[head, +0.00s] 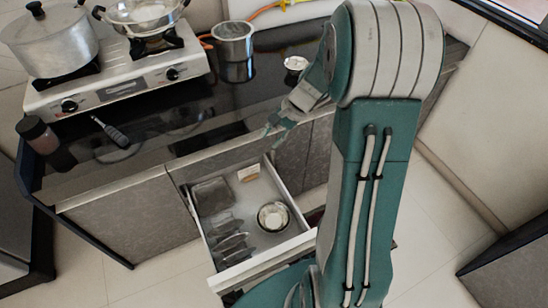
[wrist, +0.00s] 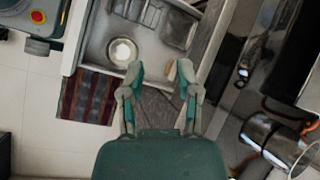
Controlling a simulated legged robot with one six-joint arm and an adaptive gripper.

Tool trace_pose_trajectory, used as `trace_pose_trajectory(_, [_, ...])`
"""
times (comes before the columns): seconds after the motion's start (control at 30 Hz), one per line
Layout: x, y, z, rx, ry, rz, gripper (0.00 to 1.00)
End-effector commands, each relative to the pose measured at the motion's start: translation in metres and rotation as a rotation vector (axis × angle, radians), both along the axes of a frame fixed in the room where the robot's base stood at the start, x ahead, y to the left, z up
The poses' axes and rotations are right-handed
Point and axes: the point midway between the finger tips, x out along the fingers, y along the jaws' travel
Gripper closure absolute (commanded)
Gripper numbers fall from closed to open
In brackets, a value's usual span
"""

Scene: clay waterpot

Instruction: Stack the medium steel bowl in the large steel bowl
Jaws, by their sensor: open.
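A round steel bowl (head: 273,217) lies in the open drawer. It also shows in the wrist view (wrist: 122,52), with a bright round centre inside a darker rim; I cannot tell whether it is one bowl or nested bowls. A smaller-looking steel bowl (head: 296,63) stands on the dark counter by my arm; it shows at the right in the wrist view (wrist: 243,73). I cannot tell for sure which is the medium or large bowl. My gripper (head: 268,138) is open and empty above the drawer's back edge; its fingers (wrist: 161,72) are apart with nothing between them.
The drawer (head: 262,260) also holds a dark tray, several racked items and a small beige block (head: 248,173). A steel pot (head: 233,42) stands on the counter beside the stove (head: 120,85), which bears a lidded pot and a pan.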

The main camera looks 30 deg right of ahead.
Motion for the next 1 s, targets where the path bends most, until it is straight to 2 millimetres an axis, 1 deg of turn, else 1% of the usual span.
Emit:
trace_pose_trajectory(0.03, [-0.007,0.01,0.017,-0.044,-0.036,0.055,0.57])
trace_pose_trajectory(0.2, [-0.035,0.034,0.061,-0.189,-0.14,0.235,0.57])
trace_pose_trajectory(0.3, [-0.054,0.046,0.083,-0.274,-0.206,0.334,0.57])
trace_pose_trajectory(0.5, [-0.094,0.066,0.119,-0.446,-0.341,0.527,0.57])
trace_pose_trajectory(0.7, [-0.136,0.078,0.145,-0.621,-0.484,0.704,0.57])
trace_pose_trajectory(0.8, [-0.155,0.08,0.154,-0.705,-0.553,0.78,0.57])
trace_pose_trajectory(0.9, [-0.168,0.081,0.159,-0.771,-0.608,0.835,0.57])
trace_pose_trajectory(1.0, [-0.176,0.082,0.162,-0.811,-0.64,0.87,0.57])
